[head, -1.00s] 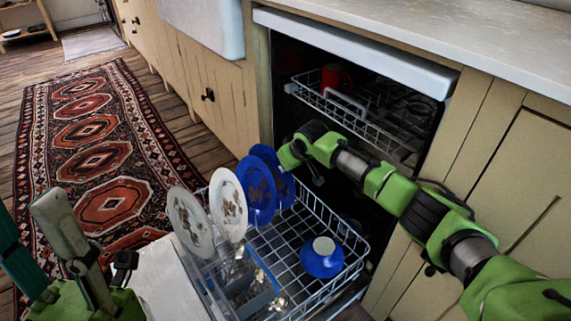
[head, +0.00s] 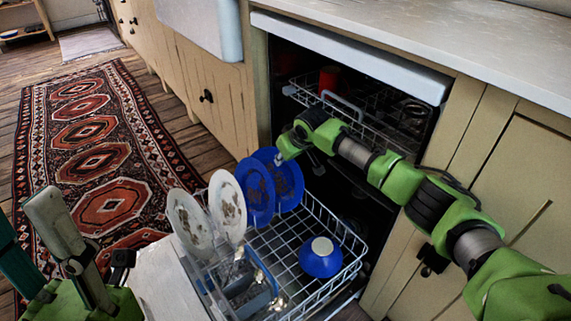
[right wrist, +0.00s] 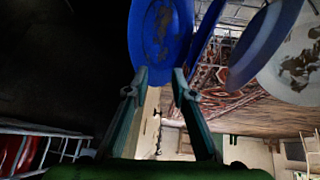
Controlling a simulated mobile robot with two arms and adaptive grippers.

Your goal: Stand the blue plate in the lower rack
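Two blue plates with brown stains stand on edge in the lower rack (head: 345,232): a nearer one (head: 255,197) and a farther one (head: 287,182), slightly tilted. My right gripper (head: 283,157) is at the farther plate's upper right rim. In the right wrist view a blue plate (right wrist: 160,30) is just beyond and between my right fingertips, which are spread apart with a clear gap; contact cannot be told. Another blue plate (right wrist: 264,45) is to its right. My left gripper (head: 28,218) is at the lower left, fingers apart and empty, away from the rack.
Two stained white plates (head: 228,207) stand left of the blue ones. A blue bowl (head: 321,262) sits upside down in the lower rack. A cutlery basket (head: 245,290) is at the front. The upper rack (head: 375,130) holds a red mug (head: 328,78). Counter (head: 430,40) edge is above.

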